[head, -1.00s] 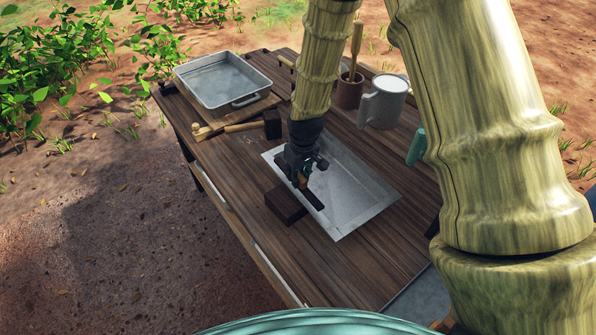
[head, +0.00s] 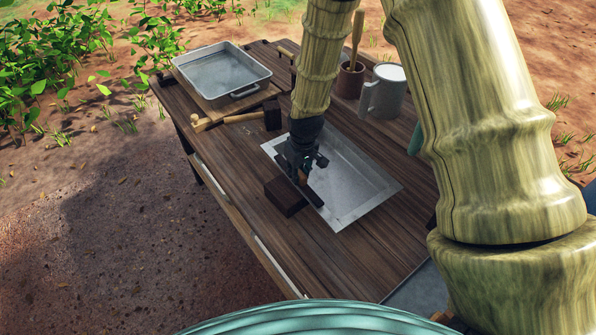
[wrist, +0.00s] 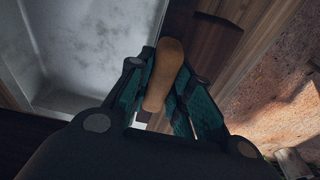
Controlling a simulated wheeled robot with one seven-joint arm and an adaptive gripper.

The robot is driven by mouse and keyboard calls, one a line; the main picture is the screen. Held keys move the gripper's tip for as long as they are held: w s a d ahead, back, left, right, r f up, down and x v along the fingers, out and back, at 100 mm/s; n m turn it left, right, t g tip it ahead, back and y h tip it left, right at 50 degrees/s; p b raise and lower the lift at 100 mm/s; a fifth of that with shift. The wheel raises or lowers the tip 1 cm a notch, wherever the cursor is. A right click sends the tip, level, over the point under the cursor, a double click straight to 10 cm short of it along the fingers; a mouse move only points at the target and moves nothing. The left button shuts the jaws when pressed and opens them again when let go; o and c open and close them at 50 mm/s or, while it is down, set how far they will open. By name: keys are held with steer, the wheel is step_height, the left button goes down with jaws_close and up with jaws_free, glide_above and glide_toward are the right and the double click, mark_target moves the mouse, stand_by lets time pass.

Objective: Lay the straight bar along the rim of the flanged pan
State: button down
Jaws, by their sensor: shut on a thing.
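The flanged pan (head: 369,202) is a shallow grey metal tray with a flat rim, lying on the wooden table. My gripper (head: 303,174) is above its left rim and is shut on a small tan wooden grip, which shows between the green-padded fingers in the wrist view (wrist: 163,76). The straight bar (head: 312,194) looks like a dark strip under the fingers, running roughly along the pan's left rim. I cannot tell whether it touches the rim. The pan also shows at the left of the wrist view (wrist: 62,45).
A dark block (head: 284,197) stands at the pan's left edge, close to the bar. Another dark block (head: 272,116) stands by a wooden mallet (head: 232,119). A deep grey tray (head: 222,78), a mug (head: 384,92) and a brown pot (head: 349,81) stand farther back. The near table is clear.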

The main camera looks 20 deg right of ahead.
steer(key=shift+f, duration=0.4)
steer(key=c, duration=1.2)
jaws_free()
step_height(320, 180, up, 12)
steer(key=s, duration=0.1)
steer(key=shift+s+d, duration=0.3)
steer(key=shift+s, duration=0.05)
step_height(320, 180, up, 5)
steer(key=p, duration=0.4)
glide_above(301, 174)
steer(key=shift+s+d+f, duration=0.1)
steer(key=shift+s+d, duration=0.05)
